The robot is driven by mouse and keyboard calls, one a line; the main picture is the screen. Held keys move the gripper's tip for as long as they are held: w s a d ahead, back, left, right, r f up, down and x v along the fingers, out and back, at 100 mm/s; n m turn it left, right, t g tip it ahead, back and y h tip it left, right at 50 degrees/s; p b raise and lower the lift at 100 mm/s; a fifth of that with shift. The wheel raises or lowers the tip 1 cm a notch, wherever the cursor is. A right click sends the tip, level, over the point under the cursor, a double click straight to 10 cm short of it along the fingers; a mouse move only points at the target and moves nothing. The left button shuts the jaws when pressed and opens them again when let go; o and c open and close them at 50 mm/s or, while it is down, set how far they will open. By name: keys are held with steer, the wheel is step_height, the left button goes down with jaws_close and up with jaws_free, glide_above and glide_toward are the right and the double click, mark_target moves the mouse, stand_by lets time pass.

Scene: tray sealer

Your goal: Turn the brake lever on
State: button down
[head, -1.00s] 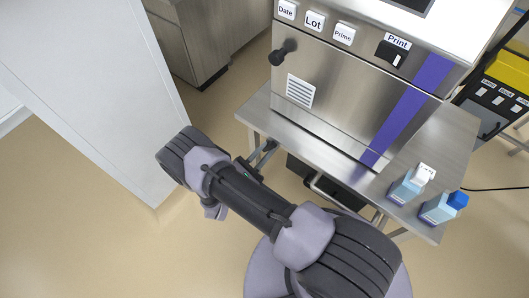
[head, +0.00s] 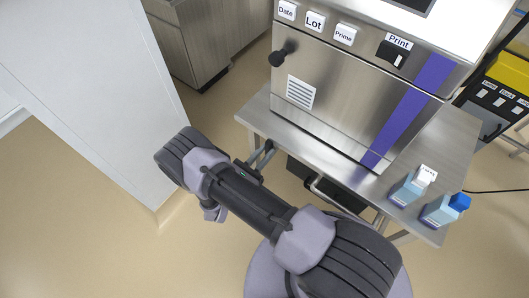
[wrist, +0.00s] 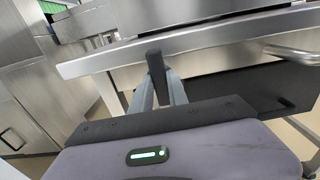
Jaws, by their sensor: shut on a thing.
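The brake lever (wrist: 155,62) shows in the wrist view as a short dark handle just under the front edge of the steel table. My gripper (wrist: 160,85) is shut on it, with one grey finger on each side. The lever stands close to upright in that view, and its lower part is hidden between the fingers. In the head view my gripper (head: 262,156) is at the left underside of the table, largely hidden by my arm. The lever cannot be made out clearly there.
The steel table (head: 258,112) carries the sealer (head: 345,85) with a black knob (head: 283,53). A white panel (head: 100,90) is close to my arm's left. A dark box (wrist: 235,90) is under the table.

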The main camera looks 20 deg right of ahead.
stand_by(0.3)
steer(key=c, duration=1.6)
jaws_free()
steer(key=shift+o, duration=0.2)
steer(key=shift+a, duration=0.1)
steer(key=p+v, duration=0.3)
steer(key=v, duration=1.4)
steer(key=shift+s, duration=0.15)
